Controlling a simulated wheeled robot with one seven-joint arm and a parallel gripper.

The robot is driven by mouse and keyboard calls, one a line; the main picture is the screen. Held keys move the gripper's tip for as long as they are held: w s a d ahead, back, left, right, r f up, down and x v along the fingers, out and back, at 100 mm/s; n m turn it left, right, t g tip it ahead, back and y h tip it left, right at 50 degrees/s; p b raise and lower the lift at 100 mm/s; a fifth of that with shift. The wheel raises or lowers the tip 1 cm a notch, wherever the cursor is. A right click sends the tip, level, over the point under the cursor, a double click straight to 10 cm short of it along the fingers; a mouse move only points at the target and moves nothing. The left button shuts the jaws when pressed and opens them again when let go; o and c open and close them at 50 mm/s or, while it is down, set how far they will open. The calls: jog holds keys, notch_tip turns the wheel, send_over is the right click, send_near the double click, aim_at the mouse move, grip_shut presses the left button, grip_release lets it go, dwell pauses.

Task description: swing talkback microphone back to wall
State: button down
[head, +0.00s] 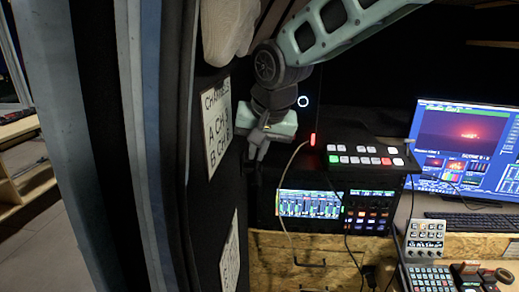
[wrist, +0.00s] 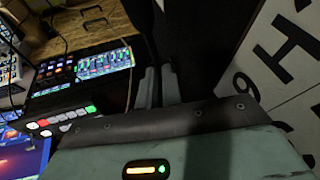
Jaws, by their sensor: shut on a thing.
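My gripper (head: 254,155) hangs fingers-down beside the dark wall panel at the left, in front of the equipment desk. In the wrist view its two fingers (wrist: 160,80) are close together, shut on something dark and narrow. I take this to be the talkback microphone, but it is nearly all hidden between the fingers and against the dark background. A thin pale gooseneck or cable with a red-lit tip (head: 312,140) rises to the right of the gripper, apart from it; I cannot tell whether it belongs to the microphone.
A channel sign (head: 217,125) hangs on the wall panel close left of my gripper. A button switcher (head: 365,158) sits on the rack above a lit mixer screen (head: 307,203). A monitor (head: 465,145) and keyboard (head: 470,221) stand at the right. Cables hang down the rack front.

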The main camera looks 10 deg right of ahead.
jog(key=shift+r, duration=0.1)
jog(key=c, duration=1.6)
grip_release()
jog(key=shift+o, duration=0.2)
jog(key=b+v, duration=0.2)
jog(key=v, duration=0.5)
jog(key=shift+r+b, duration=0.25)
jog(key=shift+b, duration=0.1)
jog(key=shift+s, duration=0.1)
